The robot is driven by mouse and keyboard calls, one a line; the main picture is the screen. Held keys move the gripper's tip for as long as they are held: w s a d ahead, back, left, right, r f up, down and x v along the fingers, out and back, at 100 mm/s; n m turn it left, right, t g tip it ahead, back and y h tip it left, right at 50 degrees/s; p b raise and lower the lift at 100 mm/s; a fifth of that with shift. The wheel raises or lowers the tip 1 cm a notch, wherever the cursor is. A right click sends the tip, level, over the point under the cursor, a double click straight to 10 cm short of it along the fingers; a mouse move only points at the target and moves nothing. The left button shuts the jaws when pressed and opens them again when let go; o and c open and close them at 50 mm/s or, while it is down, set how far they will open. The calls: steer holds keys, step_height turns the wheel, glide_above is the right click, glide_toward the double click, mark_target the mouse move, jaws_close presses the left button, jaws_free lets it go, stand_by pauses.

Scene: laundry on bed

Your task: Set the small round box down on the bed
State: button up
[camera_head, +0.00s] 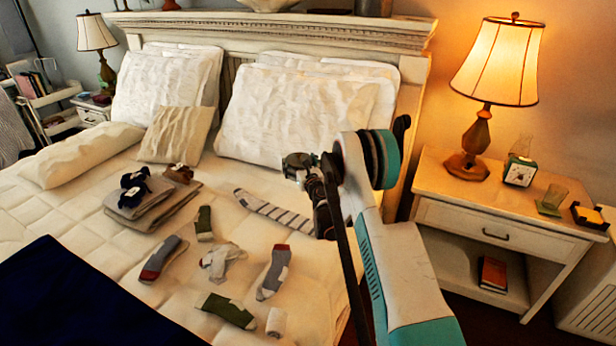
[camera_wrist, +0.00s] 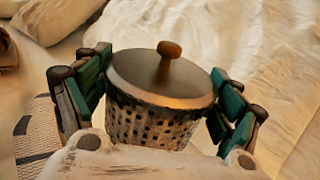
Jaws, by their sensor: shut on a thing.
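The small round box (camera_wrist: 155,122) has a perforated basket-like body and a smooth metallic lid with a brown knob. In the wrist view it sits upright between the green-padded fingers of my gripper (camera_wrist: 160,98), which is shut on it. In the head view my gripper (camera_head: 303,168) is over the right part of the bed (camera_head: 60,205), in front of the pillows; the box is too small and covered there to make out clearly. I cannot tell how far its base is from the bedspread.
A striped sock (camera_head: 272,212) lies just left of my gripper. Several socks lie nearer the front, with folded clothes (camera_head: 150,205) to the left. White pillows (camera_head: 295,115) stand behind. A nightstand (camera_head: 470,208) with a lit lamp (camera_head: 495,75) is at right.

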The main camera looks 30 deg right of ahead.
steer(key=d+f, duration=0.2)
steer(key=w+d+f+b, duration=0.1)
steer(key=d+f, duration=0.1)
steer(key=f, duration=0.1)
steer(key=shift+d+f, duration=0.1)
steer(key=shift+d, duration=0.05)
steer(key=shift+f+b, duration=0.95)
steer(key=shift+f, duration=2.35)
steer(key=shift+f, duration=0.5)
steer(key=o, duration=1.3)
steer(key=shift+o, duration=0.2)
